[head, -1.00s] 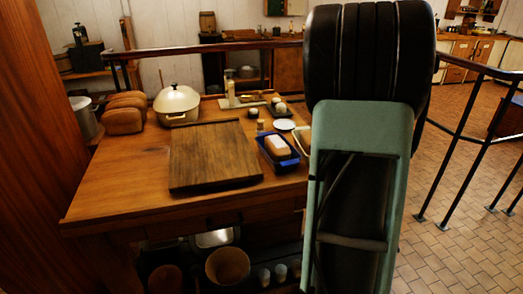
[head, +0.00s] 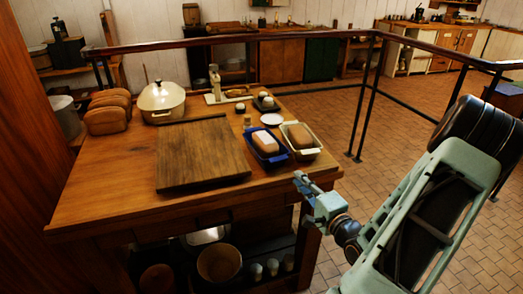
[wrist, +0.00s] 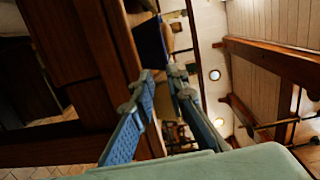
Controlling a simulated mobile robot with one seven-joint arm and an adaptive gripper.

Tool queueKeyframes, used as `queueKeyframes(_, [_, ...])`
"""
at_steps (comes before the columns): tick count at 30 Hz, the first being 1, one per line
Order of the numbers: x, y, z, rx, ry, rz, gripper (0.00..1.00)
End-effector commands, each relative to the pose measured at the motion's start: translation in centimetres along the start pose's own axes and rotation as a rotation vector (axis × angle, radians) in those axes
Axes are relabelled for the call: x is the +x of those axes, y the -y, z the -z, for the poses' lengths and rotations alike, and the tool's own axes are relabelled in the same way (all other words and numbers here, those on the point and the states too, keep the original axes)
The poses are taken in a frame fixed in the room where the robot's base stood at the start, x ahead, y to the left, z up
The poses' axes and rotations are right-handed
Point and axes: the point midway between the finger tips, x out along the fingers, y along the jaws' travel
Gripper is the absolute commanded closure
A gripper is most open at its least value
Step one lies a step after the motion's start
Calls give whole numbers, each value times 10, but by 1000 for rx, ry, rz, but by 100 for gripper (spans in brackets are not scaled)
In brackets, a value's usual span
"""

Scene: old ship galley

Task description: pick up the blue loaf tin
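The blue loaf tin (head: 273,160) stands on the wooden table, right of the dark cutting board, with a pale-topped loaf in it. A dark blue shape in the wrist view (wrist: 150,42), just beyond the fingertips, looks like this tin. My gripper (head: 304,183) is in front of the table's right end, nearer the camera than the tin and apart from it. In the wrist view its two blue-padded fingers (wrist: 161,74) stand apart with nothing between them, so it is open.
A cream loaf tin (head: 309,153) with bread stands close on the blue tin's right. The cutting board (head: 203,152) lies to its left. A white plate (head: 271,119) and small items are behind. A dark railing (head: 230,39) runs behind the table.

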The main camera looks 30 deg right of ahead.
Motion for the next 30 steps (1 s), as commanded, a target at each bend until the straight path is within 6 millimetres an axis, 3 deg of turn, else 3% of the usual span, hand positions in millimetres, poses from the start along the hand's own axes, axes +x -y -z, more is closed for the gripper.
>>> queueKeyframes(4, [4,9,0,25,2,42,86])
queueKeyframes(12, [45,10,-1,24,2,40,86])
queueKeyframes(30, [105,9,-3,23,-2,38,86])
